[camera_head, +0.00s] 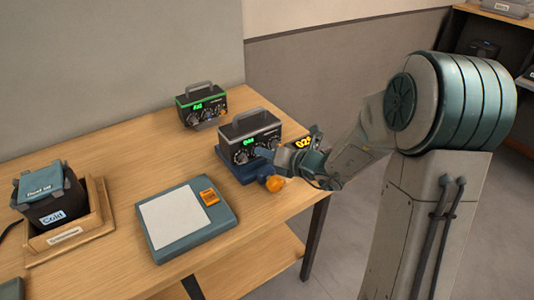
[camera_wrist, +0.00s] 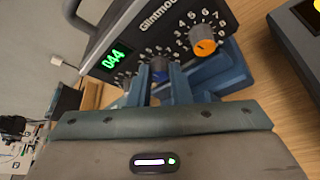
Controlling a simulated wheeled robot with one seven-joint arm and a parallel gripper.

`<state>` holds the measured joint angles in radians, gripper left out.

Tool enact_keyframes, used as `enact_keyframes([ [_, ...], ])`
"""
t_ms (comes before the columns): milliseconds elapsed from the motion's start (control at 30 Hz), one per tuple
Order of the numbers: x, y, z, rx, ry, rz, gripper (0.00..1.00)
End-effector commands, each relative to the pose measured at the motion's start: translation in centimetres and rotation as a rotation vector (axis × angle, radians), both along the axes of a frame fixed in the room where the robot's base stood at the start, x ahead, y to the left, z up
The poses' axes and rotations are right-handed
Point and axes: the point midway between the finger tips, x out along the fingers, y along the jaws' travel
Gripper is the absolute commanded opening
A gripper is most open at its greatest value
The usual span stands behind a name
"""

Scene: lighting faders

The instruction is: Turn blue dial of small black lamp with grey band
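The small black lamp unit with a grey band (camera_head: 250,132) stands on a blue base near the table's right edge. In the wrist view its panel (camera_wrist: 138,27) shows a green display reading 044, with white scale marks. Its blue dial (camera_wrist: 160,69) sits between a dial at the left and an orange dial (camera_wrist: 203,47) at the right. My gripper (camera_wrist: 160,82) is at the panel, with one finger on each side of the blue dial. The fingers partly hide the dial, and I cannot tell whether both touch it. In the head view my gripper (camera_head: 283,157) comes in from the right.
A similar unit with a green band (camera_head: 201,104) stands farther back. A teal pad with a white top (camera_head: 176,222) lies in front. A dark bin in a wooden tray (camera_head: 70,249) is at the left.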

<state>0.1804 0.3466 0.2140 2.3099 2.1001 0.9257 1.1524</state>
Motion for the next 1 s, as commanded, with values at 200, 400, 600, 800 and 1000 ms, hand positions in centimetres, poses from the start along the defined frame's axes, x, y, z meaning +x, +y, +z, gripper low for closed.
enact_keyframes([
  [200,-0.01,-0.04,-0.02,-0.003,-0.001,-0.001,0.0],
  [400,-0.03,-0.02,-0.14,-0.033,-0.023,-0.001,0.0],
  [600,-0.08,0.06,-0.3,-0.123,-0.086,-0.001,0.0],
  [800,-0.16,0.22,-0.48,-0.264,-0.184,-0.001,0.0],
  [1000,-0.25,0.31,-0.58,-0.421,-0.292,-0.002,0.0],
])
